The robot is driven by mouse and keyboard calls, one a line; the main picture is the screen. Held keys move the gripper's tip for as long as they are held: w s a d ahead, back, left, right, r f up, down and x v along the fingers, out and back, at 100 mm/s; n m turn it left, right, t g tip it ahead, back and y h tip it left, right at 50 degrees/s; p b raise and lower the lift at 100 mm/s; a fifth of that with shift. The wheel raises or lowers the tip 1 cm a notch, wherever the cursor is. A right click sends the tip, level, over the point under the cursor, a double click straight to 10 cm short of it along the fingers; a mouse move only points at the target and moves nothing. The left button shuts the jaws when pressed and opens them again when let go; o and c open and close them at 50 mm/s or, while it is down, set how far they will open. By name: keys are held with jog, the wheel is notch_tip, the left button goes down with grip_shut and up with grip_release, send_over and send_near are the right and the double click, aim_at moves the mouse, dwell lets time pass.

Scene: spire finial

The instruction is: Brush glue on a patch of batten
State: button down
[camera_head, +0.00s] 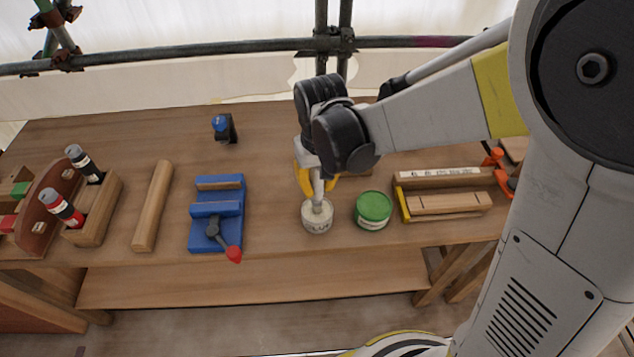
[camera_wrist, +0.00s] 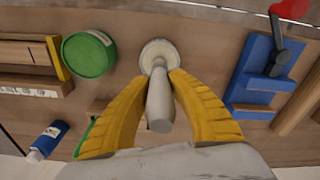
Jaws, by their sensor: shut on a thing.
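My gripper (camera_head: 317,184) has its yellow fingers shut on a pale brush handle, which shows between them in the wrist view (camera_wrist: 160,103). The brush points down into a small whitish pot (camera_head: 317,222), also seen in the wrist view (camera_wrist: 158,48); its bristles are hidden. A green tin or lid (camera_head: 374,208) stands just right of the pot. A plain wooden batten (camera_head: 153,205) lies loose on the left part of the bench. Another wooden strip (camera_head: 447,203) lies in a yellow-ended wooden fixture at the right. I see no glue on either.
A blue vise (camera_head: 216,228) with a red-tipped handle stands left of the pot. A wooden holder (camera_head: 94,212) with two bottles is further left. A small dark, blue-topped bottle (camera_head: 223,127) stands at the back. Scaffold tubes (camera_head: 200,53) cross behind the bench (camera_head: 120,135).

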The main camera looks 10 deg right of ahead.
jog(key=shift+r+p, duration=2.6)
jog(key=shift+r, duration=0.9)
jog(key=shift+f, duration=0.1)
